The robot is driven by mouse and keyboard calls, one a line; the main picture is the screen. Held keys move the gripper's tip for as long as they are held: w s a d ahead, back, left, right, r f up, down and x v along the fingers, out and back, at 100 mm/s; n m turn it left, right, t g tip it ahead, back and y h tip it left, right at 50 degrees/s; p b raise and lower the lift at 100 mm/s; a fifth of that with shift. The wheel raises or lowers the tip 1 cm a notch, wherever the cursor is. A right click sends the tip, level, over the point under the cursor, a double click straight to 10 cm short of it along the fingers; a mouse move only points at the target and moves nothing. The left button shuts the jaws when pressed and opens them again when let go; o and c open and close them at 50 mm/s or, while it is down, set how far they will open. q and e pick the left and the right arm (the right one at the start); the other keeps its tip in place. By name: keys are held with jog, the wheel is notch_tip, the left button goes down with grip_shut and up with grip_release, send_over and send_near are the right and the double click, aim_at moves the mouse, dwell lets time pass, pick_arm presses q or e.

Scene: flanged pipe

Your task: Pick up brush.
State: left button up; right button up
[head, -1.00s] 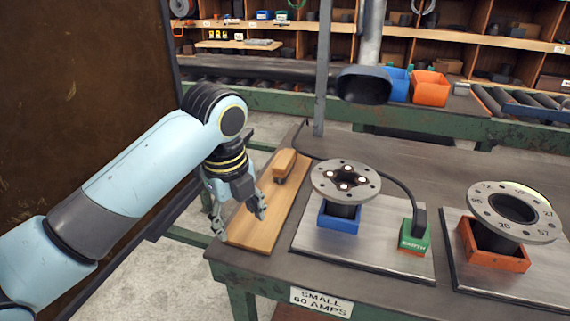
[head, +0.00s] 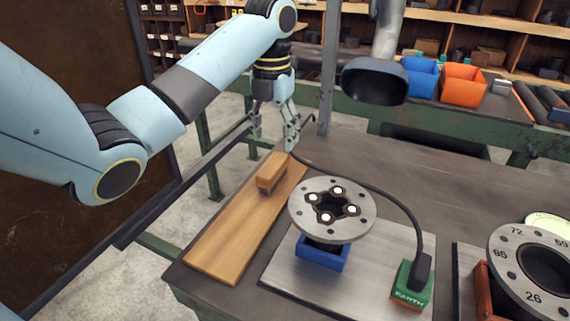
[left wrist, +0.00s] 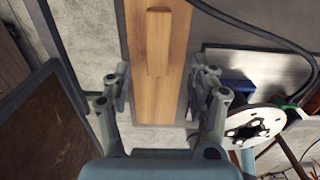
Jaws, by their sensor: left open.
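The brush (head: 270,172) has a light wooden handle block with dark bristles beneath. It rests on the far end of a long wooden board (head: 232,235) on the bench. In the left wrist view the brush (left wrist: 158,42) lies lengthwise along the board, ahead of the fingers. My left gripper (head: 272,140) is open and empty, pointing down, above and slightly behind the brush in the head view. In the left wrist view its two fingers (left wrist: 158,92) are spread to either side of the board, apart from the brush. My right gripper is not in view.
A flanged pipe (head: 331,208) on a blue block stands right of the board, near a green earth clamp (head: 410,285) with a black cable. A second numbered flange (head: 535,268) is at the right. A black fume hood (head: 374,80) hangs behind. A post (head: 327,75) rises at the bench's back.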

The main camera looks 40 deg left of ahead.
aim_at(273, 164)
pick_arm(q)
notch_tip(273, 164, down, 5)
jog(key=shift+s+r, duration=0.15)
notch_tip(273, 164, down, 5)
jog(key=shift+a+f, duration=0.1)
jog(key=shift+c, duration=1.3)
jog(key=c, duration=0.9)
grip_shut()
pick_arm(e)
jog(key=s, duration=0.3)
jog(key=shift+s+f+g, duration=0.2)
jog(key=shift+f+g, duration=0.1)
pick_arm(q)
notch_tip(273, 164, up, 10)
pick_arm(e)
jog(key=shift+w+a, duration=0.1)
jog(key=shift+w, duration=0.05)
